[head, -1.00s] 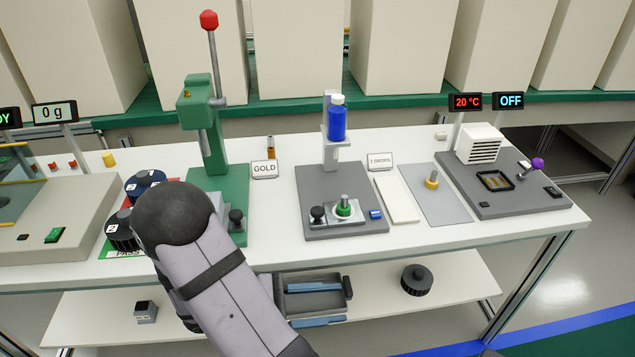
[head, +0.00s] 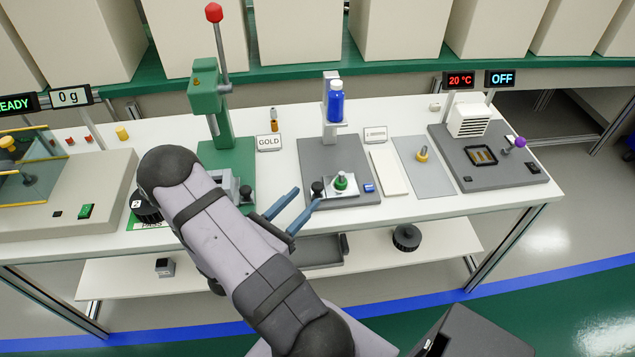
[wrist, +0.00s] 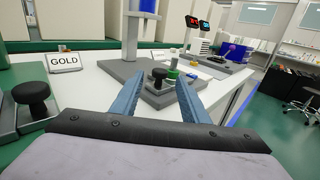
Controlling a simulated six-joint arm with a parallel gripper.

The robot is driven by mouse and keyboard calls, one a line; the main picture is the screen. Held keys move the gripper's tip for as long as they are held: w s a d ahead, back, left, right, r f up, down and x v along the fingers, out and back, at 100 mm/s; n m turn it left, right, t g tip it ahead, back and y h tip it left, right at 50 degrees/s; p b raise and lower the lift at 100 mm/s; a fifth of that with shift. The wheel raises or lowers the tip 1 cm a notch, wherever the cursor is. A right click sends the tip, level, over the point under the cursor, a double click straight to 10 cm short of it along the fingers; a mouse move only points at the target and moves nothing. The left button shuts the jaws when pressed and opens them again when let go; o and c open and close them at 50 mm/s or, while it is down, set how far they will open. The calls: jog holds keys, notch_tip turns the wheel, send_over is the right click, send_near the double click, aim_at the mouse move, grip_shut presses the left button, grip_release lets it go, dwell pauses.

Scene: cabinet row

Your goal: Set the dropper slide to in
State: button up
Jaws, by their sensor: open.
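The dropper station is a grey base (head: 362,158) with a post holding a blue bottle (head: 335,103). On the base's front part sits the slide, a light metal plate (head: 334,192) with a black knob (head: 317,188) at its left and a green-and-white part (head: 341,181) on it, in front of the post. My gripper (head: 308,196) has blue fingers, spread apart and empty, pointing at the knob from the front left. In the wrist view the knob (wrist: 159,76) shows between the fingertips; I cannot tell whether they reach around it.
The green press (head: 232,170) with a grey block and black knob stands left, close to my arm. A GOLD sign (head: 269,142) is behind. To the right are a white pad (head: 389,173), a grey mat (head: 422,165) and a heater station (head: 490,165). A drawer (head: 322,250) sits on the lower shelf.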

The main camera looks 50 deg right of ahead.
aim_at(314, 189)
jog(key=shift+d+p, duration=0.65)
jog(key=shift+d, duration=2.9)
